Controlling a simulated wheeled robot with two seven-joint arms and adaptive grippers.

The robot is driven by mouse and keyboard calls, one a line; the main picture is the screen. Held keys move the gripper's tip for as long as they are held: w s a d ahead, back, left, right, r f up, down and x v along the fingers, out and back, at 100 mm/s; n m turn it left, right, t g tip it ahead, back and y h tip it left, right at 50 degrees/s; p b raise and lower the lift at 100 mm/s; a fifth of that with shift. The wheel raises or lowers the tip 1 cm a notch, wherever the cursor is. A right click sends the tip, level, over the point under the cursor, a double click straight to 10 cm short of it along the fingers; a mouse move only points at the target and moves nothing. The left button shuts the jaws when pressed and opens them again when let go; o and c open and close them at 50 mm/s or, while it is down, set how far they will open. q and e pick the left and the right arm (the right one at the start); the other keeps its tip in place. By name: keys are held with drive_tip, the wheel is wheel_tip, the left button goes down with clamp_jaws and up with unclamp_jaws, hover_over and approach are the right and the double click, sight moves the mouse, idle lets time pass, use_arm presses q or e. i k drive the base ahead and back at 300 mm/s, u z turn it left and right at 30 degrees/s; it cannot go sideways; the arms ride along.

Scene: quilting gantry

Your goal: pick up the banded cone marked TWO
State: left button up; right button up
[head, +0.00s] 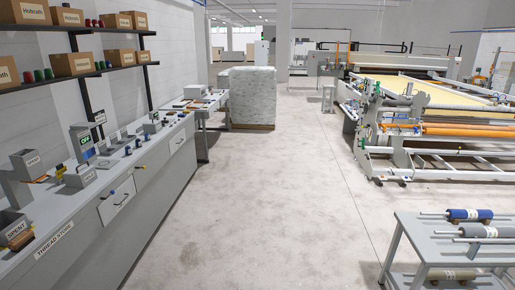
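I cannot make out a banded cone marked TWO; any such lettering is too small to read here. Small red and green spools or cones (44,74) stand between boxes on the lower wall shelf at the left. More small coloured ones (93,23) stand on the upper shelf. Several small items, some blue and yellow, lie on the long grey counter (150,180) labelled THREAD STORE, too small to identify. Neither of my grippers is in view.
Grey bins, one marked SPENT (14,228), stand on the counter. A wrapped pallet stack (252,97) stands ahead. A quilting machine (430,125) fills the right. A rack with a blue roll (470,214) is at lower right. The middle floor (265,200) is clear.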

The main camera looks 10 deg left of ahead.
sight(128, 150)
drive_tip(key=i, duration=6.5)
drive_tip(key=u, duration=3.1)
